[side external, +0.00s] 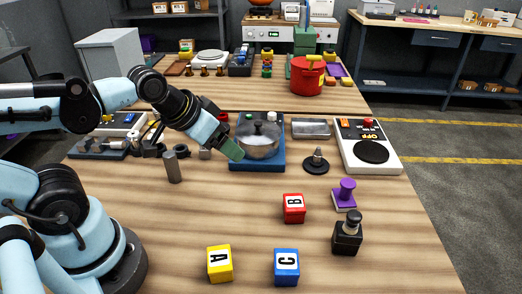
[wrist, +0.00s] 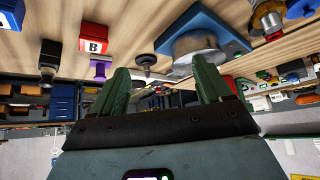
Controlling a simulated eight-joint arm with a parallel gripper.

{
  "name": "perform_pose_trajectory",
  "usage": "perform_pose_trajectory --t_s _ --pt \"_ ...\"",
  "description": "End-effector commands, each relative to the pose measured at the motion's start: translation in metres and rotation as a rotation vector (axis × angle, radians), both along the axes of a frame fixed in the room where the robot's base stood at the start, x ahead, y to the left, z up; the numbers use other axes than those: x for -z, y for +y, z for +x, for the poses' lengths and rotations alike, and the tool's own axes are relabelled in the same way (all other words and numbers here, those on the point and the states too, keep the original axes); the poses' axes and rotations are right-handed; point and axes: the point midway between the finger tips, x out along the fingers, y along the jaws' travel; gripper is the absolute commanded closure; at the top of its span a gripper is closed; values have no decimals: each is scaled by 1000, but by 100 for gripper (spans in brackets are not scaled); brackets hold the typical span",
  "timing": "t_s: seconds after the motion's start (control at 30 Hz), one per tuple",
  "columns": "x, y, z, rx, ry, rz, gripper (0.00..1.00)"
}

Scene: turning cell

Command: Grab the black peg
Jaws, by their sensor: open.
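The black peg (side external: 348,222) stands upright on a black square block (side external: 346,241) at the front right of the wooden table. In the wrist view, which looks upside down, the black peg (wrist: 48,72) shows at the left, outside the space between the fingers.
The silver pot (side external: 259,147) and a dark disc with a knob (side external: 316,166) are farther back. The table's right edge is nearby.

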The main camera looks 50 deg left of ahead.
Motion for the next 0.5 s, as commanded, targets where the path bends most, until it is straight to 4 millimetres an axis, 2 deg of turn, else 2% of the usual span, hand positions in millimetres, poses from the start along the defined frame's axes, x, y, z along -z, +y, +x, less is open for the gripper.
perform_pose_trajectory --t_s 0.17,0.27,0.37,0.5 --pt "0 2 0 6 9 13 22" --pt "3 8 2 45 46 80 22" --pt "7 22 6 122 124 213 22" --pt "15 50 12 264 290 441 22"
